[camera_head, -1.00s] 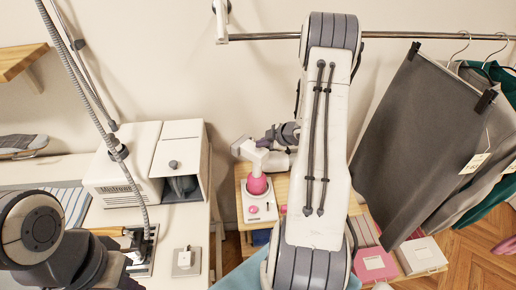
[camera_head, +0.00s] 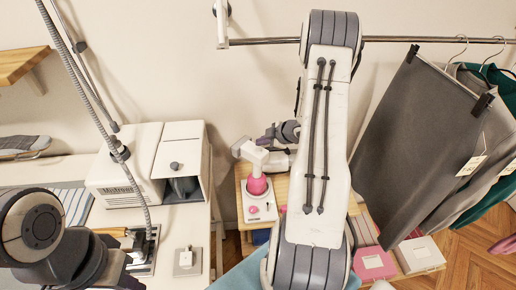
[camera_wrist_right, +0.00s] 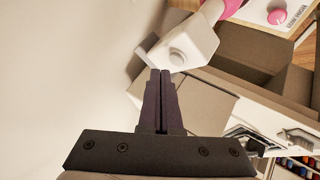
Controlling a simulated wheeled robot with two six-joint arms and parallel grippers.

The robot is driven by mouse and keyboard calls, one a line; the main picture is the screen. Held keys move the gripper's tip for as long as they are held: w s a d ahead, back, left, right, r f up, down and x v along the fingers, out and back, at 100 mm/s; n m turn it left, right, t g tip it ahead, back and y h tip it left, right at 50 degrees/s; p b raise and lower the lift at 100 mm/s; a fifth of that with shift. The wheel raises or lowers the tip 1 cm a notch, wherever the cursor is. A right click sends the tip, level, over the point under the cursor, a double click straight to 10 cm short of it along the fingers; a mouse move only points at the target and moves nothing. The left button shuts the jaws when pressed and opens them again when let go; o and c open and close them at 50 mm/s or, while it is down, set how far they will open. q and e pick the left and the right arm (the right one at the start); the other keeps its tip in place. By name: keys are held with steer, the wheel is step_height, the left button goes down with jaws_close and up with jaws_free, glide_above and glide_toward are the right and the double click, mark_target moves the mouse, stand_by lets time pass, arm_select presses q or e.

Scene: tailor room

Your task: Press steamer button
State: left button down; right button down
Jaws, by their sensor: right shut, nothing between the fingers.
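The steamer is a white and pink device on a small wooden table, with a pink bulb (camera_head: 257,186), a white base (camera_head: 257,208) and a white head (camera_head: 250,152) on top. In the right wrist view the white head (camera_wrist_right: 190,38) carries a round raised button (camera_wrist_right: 178,53). My right gripper (camera_head: 264,139) is beside the head; in the wrist view its dark fingers (camera_wrist_right: 160,72) are shut and empty, with tips near the head's edge. I cannot tell if they touch it. My left gripper (camera_head: 125,283) is partly visible at lower left, its jaws unclear.
A white boxy appliance (camera_head: 125,180) and an open-fronted white box (camera_head: 180,160) stand on the left table. A metal rail (camera_head: 400,34) holds a grey garment (camera_head: 420,140) at right. Pink and white boxes (camera_head: 375,263) lie low at right. The wall is close behind the steamer.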

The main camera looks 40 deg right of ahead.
mark_target(260, 150)
step_height(260, 150, up, 6)
steer(key=p, duration=0.4)
steer(key=shift+f+p, duration=0.2)
steer(key=shift+p, duration=0.15)
steer(key=w+a+r+g+h+b, duration=0.1)
steer(key=w+a+r+h+b, duration=0.2)
steer(key=a, duration=0.5)
steer(key=s+a+r+m+g+b, duration=0.1)
steer(key=a+b, duration=0.1)
steer(key=a, duration=0.5)
steer(key=s+a+r+m+g+b, duration=0.1)
steer(key=s+a+m+b, duration=0.1)
steer(key=a, duration=0.5)
steer(key=s+a+g+b, duration=0.1)
steer(key=s+a+g, duration=0.1)
steer(key=s+a, duration=0.3)
steer(key=s+a+g+y+b, duration=0.1)
steer(key=s+a, duration=0.5)
steer(key=s, duration=0.6)
steer(key=s+a+g+y+b, duration=0.1)
steer(key=s+a+g+b, duration=0.1)
steer(key=s+a, duration=0.3)
steer(key=s+g, duration=0.1)
steer(key=s, duration=0.3)
steer(key=shift+s+a+m, duration=0.3)
steer(key=shift+s+m, duration=0.05)
steer(key=shift+m, duration=0.05)
